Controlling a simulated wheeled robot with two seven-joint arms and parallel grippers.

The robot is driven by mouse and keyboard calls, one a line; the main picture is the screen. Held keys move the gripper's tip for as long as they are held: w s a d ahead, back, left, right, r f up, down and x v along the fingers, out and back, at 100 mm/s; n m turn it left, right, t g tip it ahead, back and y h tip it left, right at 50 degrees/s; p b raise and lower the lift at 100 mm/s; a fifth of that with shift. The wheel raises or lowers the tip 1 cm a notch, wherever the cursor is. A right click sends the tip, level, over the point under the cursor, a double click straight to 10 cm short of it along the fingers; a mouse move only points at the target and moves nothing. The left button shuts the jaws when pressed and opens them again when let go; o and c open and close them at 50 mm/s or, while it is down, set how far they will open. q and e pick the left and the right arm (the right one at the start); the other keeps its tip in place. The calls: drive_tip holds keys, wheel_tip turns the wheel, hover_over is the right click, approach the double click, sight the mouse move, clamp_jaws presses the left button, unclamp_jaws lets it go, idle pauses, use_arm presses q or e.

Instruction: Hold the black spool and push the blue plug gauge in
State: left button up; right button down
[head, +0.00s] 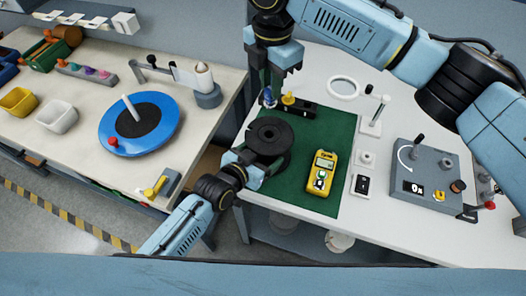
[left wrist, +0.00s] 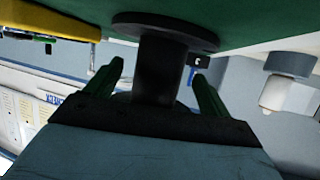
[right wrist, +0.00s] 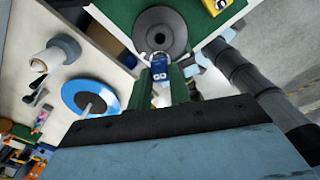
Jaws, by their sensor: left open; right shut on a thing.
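The black spool (head: 270,135) stands on the green mat (head: 307,194). My left gripper (head: 250,166) reaches it from the front left. In the left wrist view the open fingers of my left gripper (left wrist: 158,72) lie either side of the spool's narrow middle (left wrist: 163,70), with gaps visible. My right gripper (head: 271,88) points down behind the spool, shut on the blue plug gauge (head: 268,98). In the right wrist view the blue plug gauge (right wrist: 159,67) sits between the green fingers, with the spool (right wrist: 160,30) beyond it. The gauge's tip and the spool's bore are not clear.
A yellow-handled gauge (head: 288,98) stands in a black holder (head: 302,110) behind the spool. A yellow meter (head: 322,172) lies on the mat. A magnifier (head: 345,87) stands right of it. A side table holds a blue disc (head: 165,122). A gap separates the tables.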

use_arm(q)
drive_tip(key=shift+w+d+f, duration=0.15)
drive_tip(key=shift+w+d, duration=0.1)
drive_tip(key=shift+w, duration=0.1)
drive_tip(key=c, duration=1.2)
